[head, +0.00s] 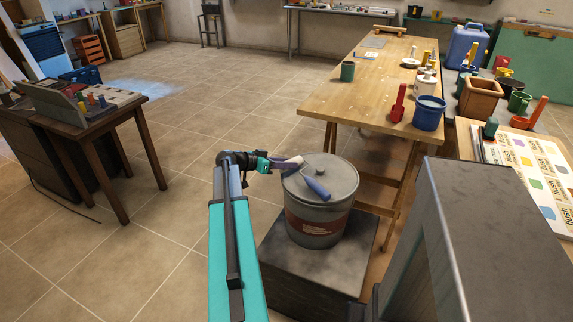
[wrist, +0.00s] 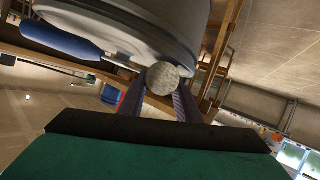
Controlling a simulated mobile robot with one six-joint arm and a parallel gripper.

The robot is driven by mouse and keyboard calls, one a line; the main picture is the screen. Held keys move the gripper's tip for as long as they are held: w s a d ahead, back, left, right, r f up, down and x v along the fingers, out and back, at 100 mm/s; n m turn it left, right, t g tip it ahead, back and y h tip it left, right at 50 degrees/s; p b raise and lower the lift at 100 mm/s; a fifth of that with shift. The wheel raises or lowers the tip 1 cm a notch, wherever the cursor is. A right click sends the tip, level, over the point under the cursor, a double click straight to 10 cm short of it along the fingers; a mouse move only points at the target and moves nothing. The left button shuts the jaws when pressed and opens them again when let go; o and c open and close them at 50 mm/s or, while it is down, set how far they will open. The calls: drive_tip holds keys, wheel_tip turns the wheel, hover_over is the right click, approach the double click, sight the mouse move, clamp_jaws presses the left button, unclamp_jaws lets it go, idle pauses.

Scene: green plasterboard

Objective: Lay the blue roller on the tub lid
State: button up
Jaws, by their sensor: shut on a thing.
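The blue roller has a blue handle (head: 317,189) that shows over the near part of the grey tub lid (head: 338,172). My gripper (head: 298,161) is at the lid's left edge, shut on the roller's pale sleeve. In the wrist view the round sleeve end (wrist: 163,78) sits between my two fingers, and the blue handle (wrist: 62,41) extends to the left beside the tub's rim. I cannot tell whether the roller touches the lid. The lid has a small raised knob and closes a grey tub (head: 316,226) with a dark red band.
The tub stands on a dark block (head: 282,264). A wooden trestle table (head: 345,95) behind it holds a blue bucket (head: 429,114), a red scoop and a green cup. A grey metal cabinet (head: 480,225) is close on the right. Tiled floor is open on the left.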

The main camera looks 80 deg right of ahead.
drive_tip(key=shift+f+b, duration=0.4)
drive_tip(key=shift+b, duration=0.1)
drive_tip(key=o, duration=1.3)
drive_tip(key=shift+a, duration=0.1)
drive_tip(key=b+v, duration=0.1)
drive_tip(key=v, duration=1.2)
drive_tip(key=shift+w+a+r, duration=0.2)
drive_tip(key=shift+w, duration=0.05)
